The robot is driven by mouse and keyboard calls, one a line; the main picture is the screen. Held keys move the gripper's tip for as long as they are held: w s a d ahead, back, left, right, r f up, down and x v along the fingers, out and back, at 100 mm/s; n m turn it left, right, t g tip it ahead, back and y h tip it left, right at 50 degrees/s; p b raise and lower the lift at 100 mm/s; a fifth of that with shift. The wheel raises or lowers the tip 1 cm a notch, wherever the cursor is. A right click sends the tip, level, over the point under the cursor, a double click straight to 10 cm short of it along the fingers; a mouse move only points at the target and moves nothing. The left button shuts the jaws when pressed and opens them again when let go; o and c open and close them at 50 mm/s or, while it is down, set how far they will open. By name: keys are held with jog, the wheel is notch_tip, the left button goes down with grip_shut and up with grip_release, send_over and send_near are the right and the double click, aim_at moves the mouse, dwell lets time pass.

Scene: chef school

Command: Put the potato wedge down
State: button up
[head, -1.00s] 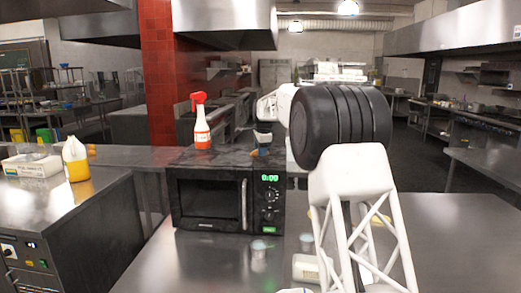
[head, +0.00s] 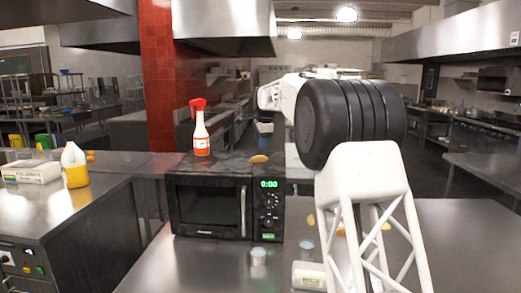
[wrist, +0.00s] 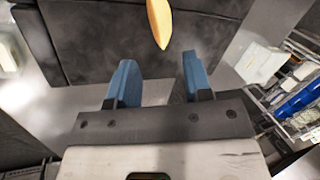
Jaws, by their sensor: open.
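The potato wedge (head: 259,159) is a tan-yellow piece lying on top of the black microwave (head: 212,205), near its right front edge. In the wrist view the wedge (wrist: 159,22) lies on the dark microwave top, beyond the fingertips and apart from them. My gripper (head: 264,127) is above the wedge in the head view. In the wrist view my gripper (wrist: 158,75) has its two blue fingers spread, with nothing between them.
A spray bottle (head: 201,133) with a red head stands on the microwave, left of the wedge. Shakers (head: 258,256) and yellow pieces (head: 340,232) are on the steel counter (head: 190,265). A yellow-filled jug (head: 75,167) stands on the left counter.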

jog(key=shift+v, duration=2.25)
jog(key=shift+s, duration=0.1)
jog(key=s+d+n, duration=0.2)
jog(key=s+d, duration=0.4)
jog(key=s, duration=0.6)
jog(key=s+d+n+h, duration=0.1)
jog(key=s+d+n, duration=0.35)
jog(key=s, duration=0.75)
jog(key=s+d, duration=0.8)
jog(key=s, duration=0.4)
jog(key=s+d+f+n, duration=0.2)
jog(key=s+f, duration=0.4)
jog(key=s, duration=0.6)
jog(key=s+d+f+n, duration=0.2)
jog(key=s+f, duration=0.4)
jog(key=s, duration=0.7)
jog(key=s+d+f+n, duration=0.3)
jog(key=s+f, duration=0.4)
jog(key=s, duration=0.6)
jog(key=shift+d+g+h, duration=0.3)
jog(key=shift+d+h, duration=0.1)
jog(key=shift+d, duration=0.4)
jog(key=shift+w, duration=0.15)
jog(key=shift+c, duration=0.4)
